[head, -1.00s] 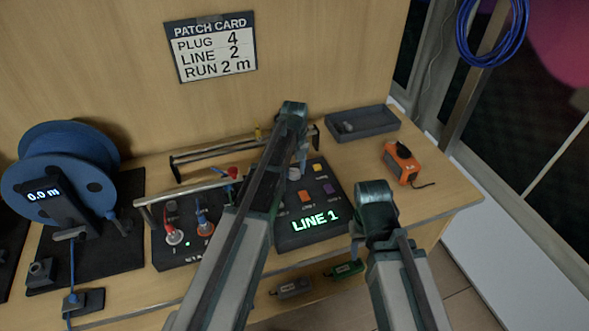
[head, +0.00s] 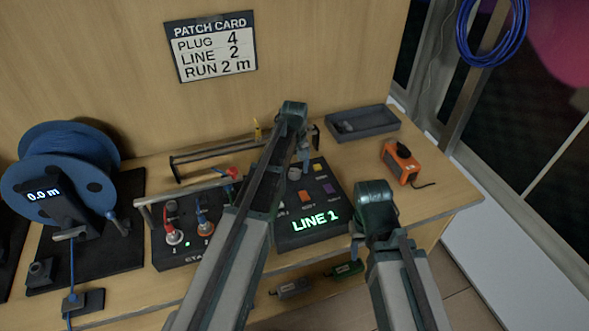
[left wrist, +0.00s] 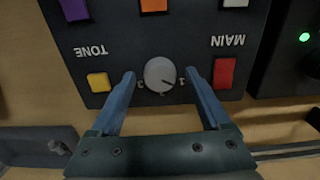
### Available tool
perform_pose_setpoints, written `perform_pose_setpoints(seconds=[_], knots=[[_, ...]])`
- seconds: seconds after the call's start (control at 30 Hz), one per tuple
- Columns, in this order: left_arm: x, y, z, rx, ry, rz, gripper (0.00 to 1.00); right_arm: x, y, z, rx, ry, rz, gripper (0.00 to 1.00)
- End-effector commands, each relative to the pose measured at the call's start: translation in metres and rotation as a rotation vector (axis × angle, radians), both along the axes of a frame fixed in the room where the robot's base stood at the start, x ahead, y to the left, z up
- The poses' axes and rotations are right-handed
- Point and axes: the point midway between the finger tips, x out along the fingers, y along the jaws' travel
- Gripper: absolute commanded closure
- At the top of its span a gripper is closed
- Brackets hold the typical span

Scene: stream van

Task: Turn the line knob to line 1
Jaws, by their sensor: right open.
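The line knob (left wrist: 160,75) is a round, light grey dial on the dark line box (head: 335,196), with numbers printed beside it. In the left wrist view its pointer mark appears to face the 1. The lit display (head: 315,221) on the box reads LINE 1. My left gripper (left wrist: 160,76) is open, one finger on each side of the knob, with a visible gap on both sides. In the head view my left gripper (head: 301,157) is at the knob and partly hides it. My right gripper (head: 358,226) is open and empty, in front of the box's right side.
Coloured buttons surround the knob, including a yellow one (left wrist: 98,82) and a red one (left wrist: 224,73). A patch box (head: 190,243) with plugs stands to the left, beyond it a blue cable reel (head: 62,160). A grey tray (head: 362,123) and an orange device (head: 401,162) are at right.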

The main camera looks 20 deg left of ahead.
Motion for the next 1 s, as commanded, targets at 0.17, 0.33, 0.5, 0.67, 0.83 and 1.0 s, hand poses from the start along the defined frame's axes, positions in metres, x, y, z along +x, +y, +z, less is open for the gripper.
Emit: perform_pose_setpoints(seconds=[0.17, 0.33, 0.5, 0.67, 0.83, 1.0], knots=[[0.0, 0.0, 0.0, 0.0, 0.0, 0.0, 0.2, 0.0, 0.0, 0.0, 0.0, 0.0, 0.0, 0.5], [0.0, 0.0, 0.004, 0.0, 0.0, -0.001, 0.2, 0.0, 0.0, 0.004, 0.0, 0.0, 0.0, 0.5], [0.0, 0.0, 0.017, 0.0, 0.0, -0.001, 0.2, 0.0, 0.0, 0.017, 0.0, 0.0, 0.0, 0.5], [0.0, 0.0, 0.037, 0.0, 0.0, -0.001, 0.2, 0.0, 0.0, 0.037, 0.0, 0.0, 0.0, 0.5], [0.0, 0.0, 0.064, 0.0, 0.0, -0.001, 0.2, 0.0, 0.0, 0.064, 0.0, 0.0, 0.0, 0.5], [0.0, 0.0, 0.091, 0.0, 0.0, 0.0, 0.2, 0.0, 0.0, 0.091, 0.0, 0.0, 0.0, 0.5]])
